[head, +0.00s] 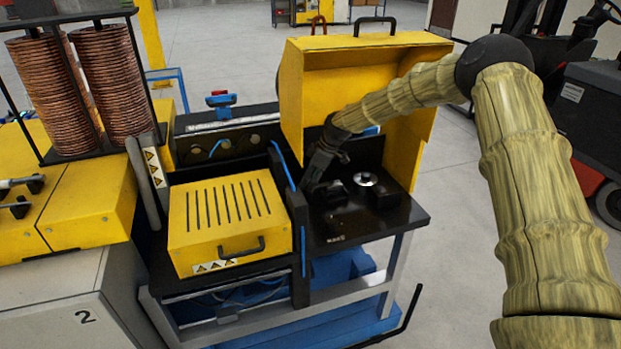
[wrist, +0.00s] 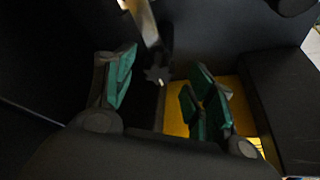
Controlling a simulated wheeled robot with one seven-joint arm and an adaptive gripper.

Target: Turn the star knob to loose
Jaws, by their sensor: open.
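The star knob (wrist: 157,76) is small, dark and star-shaped, and shows in the wrist view at the end of a dark upright part. My gripper (wrist: 165,64) is open, with its green-padded fingers on either side of the knob in the picture. No contact between the fingers and the knob is visible, and how far apart they are in depth I cannot tell. In the head view my gripper (head: 313,188) is at the left side of the open machine's black bed. The star knob cannot be made out in the head view.
The raised yellow hood (head: 350,65) stands behind and above my arm. A slotted yellow cover (head: 228,225) lies left of the bed, beside an upright dark panel. A metal ring part (head: 366,179) sits on the bed to the right. Copper coils (head: 105,80) stand at far left.

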